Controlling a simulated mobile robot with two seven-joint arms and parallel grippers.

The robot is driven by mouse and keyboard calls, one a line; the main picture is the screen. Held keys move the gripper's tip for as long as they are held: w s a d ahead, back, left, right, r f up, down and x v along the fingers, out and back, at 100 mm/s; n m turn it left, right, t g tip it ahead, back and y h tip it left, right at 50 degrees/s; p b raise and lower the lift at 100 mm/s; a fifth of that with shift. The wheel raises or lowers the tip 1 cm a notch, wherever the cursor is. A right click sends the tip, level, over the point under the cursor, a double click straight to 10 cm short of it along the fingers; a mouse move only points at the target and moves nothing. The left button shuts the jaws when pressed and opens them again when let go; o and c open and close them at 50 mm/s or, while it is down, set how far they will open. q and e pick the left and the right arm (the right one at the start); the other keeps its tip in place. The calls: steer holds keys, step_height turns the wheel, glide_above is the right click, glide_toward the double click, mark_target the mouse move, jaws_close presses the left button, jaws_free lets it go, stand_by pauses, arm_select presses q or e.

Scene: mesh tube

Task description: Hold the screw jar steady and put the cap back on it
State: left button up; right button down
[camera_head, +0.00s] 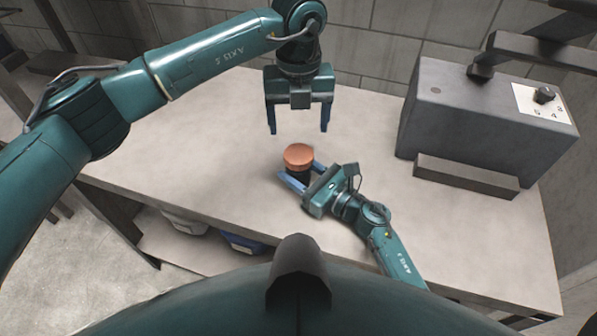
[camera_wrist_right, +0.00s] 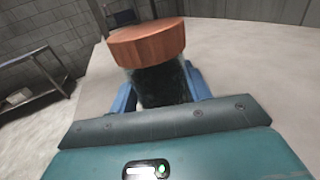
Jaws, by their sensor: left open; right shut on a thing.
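The screw jar (camera_head: 299,174) is a dark, short cylinder standing on the table, and it also shows in the right wrist view (camera_wrist_right: 163,87). The orange-brown cap (camera_head: 298,155) sits on top of the jar; in the right wrist view the cap (camera_wrist_right: 147,42) covers the jar's mouth and looks slightly tilted there. I cannot tell whether it is screwed down. My right gripper (camera_head: 293,180) is shut around the jar's body from the front right, with its blue fingers on either side. My left gripper (camera_head: 299,128) is open and empty, pointing down above and behind the cap.
The pale table (camera_head: 190,165) has free room to the left of the jar. A grey box (camera_head: 480,120) with a knob panel stands at the back right, with a dark bar (camera_head: 466,176) in front of it. Bins (camera_head: 243,243) sit on a shelf below the table.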

mark_target(299, 153)
arm_select(q)
step_height(299, 153, down, 8)
steer(key=shift+f, duration=0.1)
stand_by(0.4)
steer(key=c, duration=1)
steer(key=m, duration=1.4)
steer(key=shift+m, duration=0.3)
steer(key=o, duration=1.1)
steer(key=shift+c, duration=0.2)
